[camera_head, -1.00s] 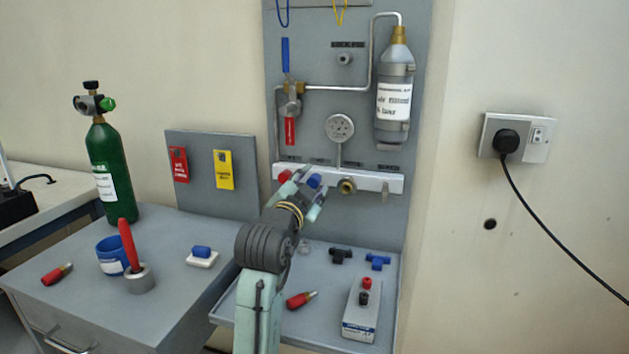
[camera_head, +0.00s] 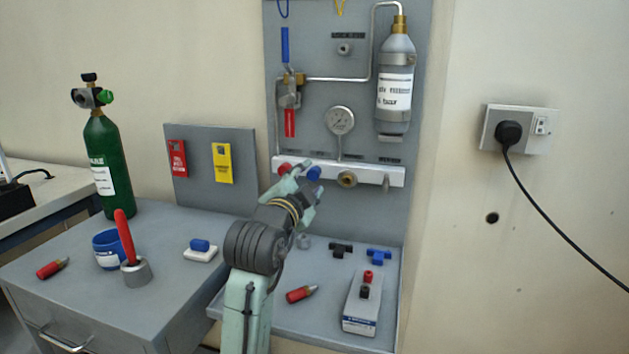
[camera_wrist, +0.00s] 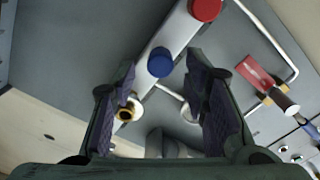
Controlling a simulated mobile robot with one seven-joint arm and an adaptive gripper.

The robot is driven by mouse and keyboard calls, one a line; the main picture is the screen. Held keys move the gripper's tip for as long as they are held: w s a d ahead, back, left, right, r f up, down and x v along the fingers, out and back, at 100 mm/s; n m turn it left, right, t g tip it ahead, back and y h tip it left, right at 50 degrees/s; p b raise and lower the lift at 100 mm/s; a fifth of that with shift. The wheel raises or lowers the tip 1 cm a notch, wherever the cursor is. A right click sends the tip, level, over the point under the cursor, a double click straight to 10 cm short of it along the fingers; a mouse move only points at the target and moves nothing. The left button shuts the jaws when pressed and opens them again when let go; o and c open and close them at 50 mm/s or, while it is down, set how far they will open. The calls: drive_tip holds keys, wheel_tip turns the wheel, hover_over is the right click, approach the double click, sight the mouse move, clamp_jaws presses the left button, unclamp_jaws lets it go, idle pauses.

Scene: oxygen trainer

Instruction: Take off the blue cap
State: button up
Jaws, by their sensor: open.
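The blue cap (camera_head: 314,173) sits on the white manifold bar (camera_head: 340,171), between the red cap (camera_head: 285,169) and a brass port (camera_head: 347,180). In the wrist view the blue cap (camera_wrist: 161,62) is round and lies ahead of the fingers, roughly midway between them. My gripper (camera_head: 305,184) is in front of the bar, below the blue cap. It also shows in the wrist view (camera_wrist: 163,75), with its fingers spread wide and nothing held. From these views I cannot tell how far the cap is from the fingertips.
A gauge (camera_head: 341,121) and a red-handled valve (camera_head: 290,122) are above the bar. Black (camera_head: 341,250) and blue (camera_head: 379,257) fittings, a red-ended plug (camera_head: 301,294) and a grey box (camera_head: 361,312) lie on the shelf below. A green cylinder (camera_head: 107,170) stands at left.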

drive_tip(key=m+b, duration=0.2)
drive_tip(key=shift+f+m, duration=0.1)
drive_tip(key=shift+m, duration=0.7)
drive_tip(key=shift+m+b, duration=0.7)
drive_tip(key=shift+m, duration=1)
